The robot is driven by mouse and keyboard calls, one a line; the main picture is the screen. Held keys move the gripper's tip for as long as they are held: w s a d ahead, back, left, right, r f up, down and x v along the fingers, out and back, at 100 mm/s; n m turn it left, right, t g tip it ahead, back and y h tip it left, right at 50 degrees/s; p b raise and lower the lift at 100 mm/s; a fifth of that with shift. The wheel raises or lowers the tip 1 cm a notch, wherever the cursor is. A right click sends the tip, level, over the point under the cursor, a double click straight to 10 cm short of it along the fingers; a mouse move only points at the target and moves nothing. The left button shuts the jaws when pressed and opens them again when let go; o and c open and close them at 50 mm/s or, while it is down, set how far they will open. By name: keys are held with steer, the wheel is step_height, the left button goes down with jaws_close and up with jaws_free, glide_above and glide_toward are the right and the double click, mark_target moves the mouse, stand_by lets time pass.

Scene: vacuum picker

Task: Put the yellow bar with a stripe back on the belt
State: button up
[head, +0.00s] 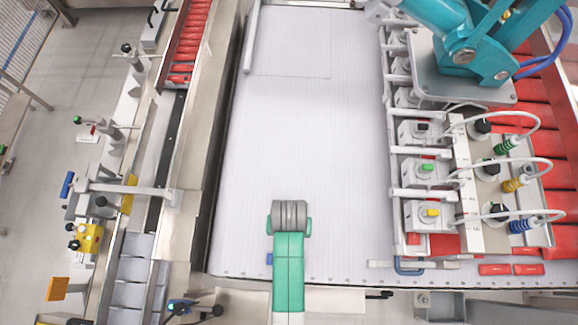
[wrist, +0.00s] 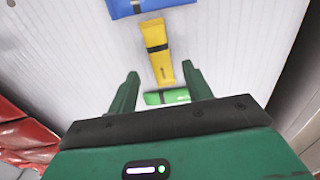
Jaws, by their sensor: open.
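The yellow bar with a dark stripe (wrist: 157,50) lies flat on a white ribbed surface in the wrist view. A blue bar (wrist: 150,5) lies beyond its far end and a green bar (wrist: 167,97) near its near end. My gripper (wrist: 160,72) is open, with its two green fingers apart. In the picture the near end of the yellow bar shows between the fingertips, with nothing held; the height above it is unclear. In the head view my green arm (head: 290,270) hides the gripper and the yellow bar. The wide white belt (head: 310,130) looks bare in its middle.
A small blue patch (head: 269,259) shows beside my arm near the belt's front edge. Valve blocks with cables (head: 430,170) and a teal machine (head: 480,50) stand on the right. Red packs (head: 192,40) fill a channel on the left. Red packs (wrist: 20,130) also show in the wrist view.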

step_height(320, 180, up, 8)
steer(key=shift+f, duration=0.15)
steer(key=w+r+t, duration=0.4)
steer(key=w+r, duration=0.2)
steer(key=r, duration=0.5)
steer(key=w+r+t, duration=0.4)
steer(key=w+r, duration=0.2)
steer(key=r, duration=0.4)
steer(key=w+r+t, duration=0.5)
steer(key=w+r, duration=0.1)
steer(key=r, duration=0.5)
steer(key=s+r+t, duration=0.3)
steer(key=r+t, duration=0.1)
steer(key=r, duration=0.7)
steer(key=s+r+t, duration=0.4)
steer(key=r, duration=0.7)
steer(key=s+r+n+t, duration=0.1)
steer(key=s+r+t, duration=0.2)
steer(key=r, duration=0.9)
steer(key=shift+s+t, duration=0.3)
steer(key=shift+t, duration=0.2)
steer(key=shift+a+r, duration=0.1)
steer(key=shift+r, duration=0.05)
